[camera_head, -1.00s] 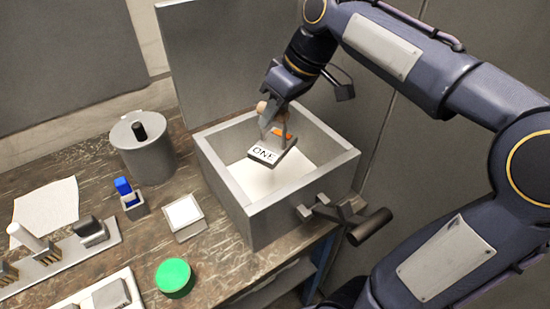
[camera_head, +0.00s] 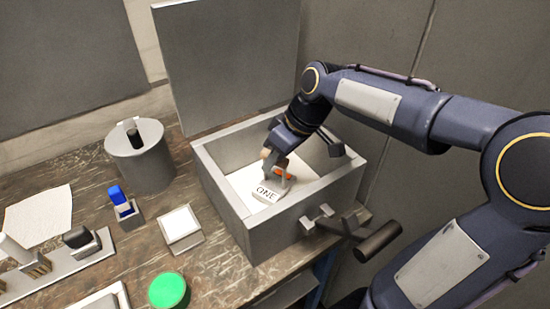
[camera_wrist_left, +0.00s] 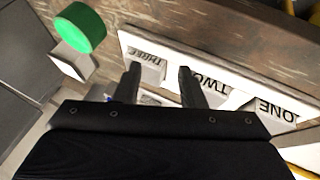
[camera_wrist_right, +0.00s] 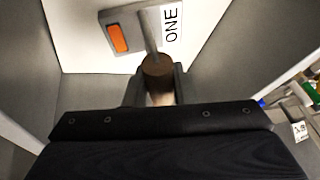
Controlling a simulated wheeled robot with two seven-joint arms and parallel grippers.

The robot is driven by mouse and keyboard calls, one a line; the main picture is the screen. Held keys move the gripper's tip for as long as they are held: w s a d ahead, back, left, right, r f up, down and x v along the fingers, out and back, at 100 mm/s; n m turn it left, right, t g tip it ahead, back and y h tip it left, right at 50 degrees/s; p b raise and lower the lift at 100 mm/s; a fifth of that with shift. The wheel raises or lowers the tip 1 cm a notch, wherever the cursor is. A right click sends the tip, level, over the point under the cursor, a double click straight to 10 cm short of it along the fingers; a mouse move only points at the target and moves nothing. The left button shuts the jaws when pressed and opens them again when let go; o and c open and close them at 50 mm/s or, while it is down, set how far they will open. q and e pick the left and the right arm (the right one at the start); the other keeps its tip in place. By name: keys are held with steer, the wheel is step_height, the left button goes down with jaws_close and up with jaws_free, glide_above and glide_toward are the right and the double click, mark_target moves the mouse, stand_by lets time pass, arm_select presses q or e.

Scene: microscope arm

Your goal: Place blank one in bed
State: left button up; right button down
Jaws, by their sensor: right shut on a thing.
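The blank one (camera_head: 267,191) is a grey block with a white ONE label and an orange patch; it also shows in the right wrist view (camera_wrist_right: 172,25). My right gripper (camera_wrist_right: 158,95) is shut on its brown knob, inside the open grey box. The bed (camera_head: 243,182) is the white floor of that box. The blank is low over or on it; I cannot tell if they touch. My left gripper (camera_wrist_left: 160,80) is open and empty, above a pale rack (camera_wrist_left: 215,62) with places labelled THREE, TWO and ONE, seen in the left wrist view.
The box's lid (camera_head: 228,60) stands raised behind it. A lever with a dark handle (camera_head: 377,241) sticks out at its front right. Left of the box stand a grey canister (camera_head: 140,160), a small white-topped block (camera_head: 180,225), a blue item (camera_head: 116,195) and a green disc (camera_head: 168,290).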

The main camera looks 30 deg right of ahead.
steer(key=shift+f, duration=0.1)
steer(key=c, duration=1.2)
jaws_free()
steer(key=p+v, duration=0.1)
steer(key=v, duration=1.1)
steer(key=shift+r, duration=0.2)
steer(key=shift+s+a, duration=0.1)
